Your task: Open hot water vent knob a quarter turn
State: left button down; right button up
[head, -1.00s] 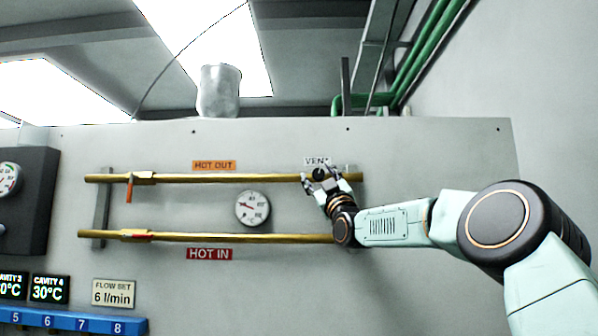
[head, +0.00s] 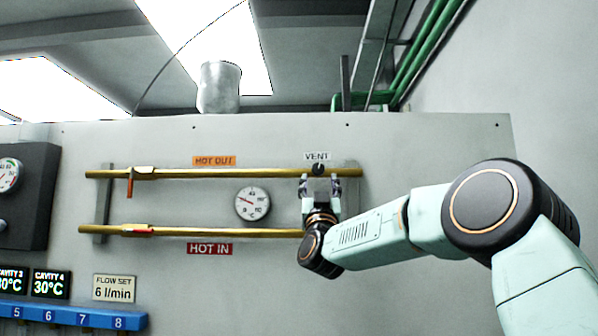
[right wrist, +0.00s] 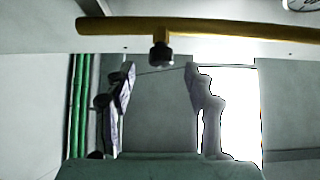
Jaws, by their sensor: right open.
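The black vent knob (head: 318,169) sits on the upper brass pipe (head: 220,174), just below the VENT label (head: 317,156). My right gripper (head: 320,184) is open below the knob, fingers pointing up, one to each side of it. In the right wrist view the knob (right wrist: 160,54) hangs under the brass pipe (right wrist: 215,28). It lies between and slightly beyond the open fingertips of my right gripper (right wrist: 159,72), with gaps at both sides. No contact shows. The knob's turn angle is too small to tell. My left gripper is not in view.
A lower brass pipe (head: 210,232) runs above the HOT IN label (head: 209,249). A round gauge (head: 252,203) sits between the pipes. An orange-handled valve (head: 130,187) is at the upper pipe's left end. The wall right of the pipes is bare.

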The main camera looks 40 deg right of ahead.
jog(key=s+d+f+m+g+h, duration=0.25)
jog(key=d+m+g, duration=0.25)
jog(key=m+g, duration=0.45)
pick_arm(q)
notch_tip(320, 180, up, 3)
jog(key=p, duration=0.4)
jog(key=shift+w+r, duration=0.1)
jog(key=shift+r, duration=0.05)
pick_arm(e)
jog(key=a+r+m+g+y, duration=0.2)
jog(key=a+r+m, duration=0.4)
jog(key=a+m, duration=0.7)
jog(key=shift+r+y, duration=0.15)
jog(key=shift+y, duration=0.7)
jog(key=shift+w+g, duration=0.15)
jog(key=shift+g, duration=0.1)
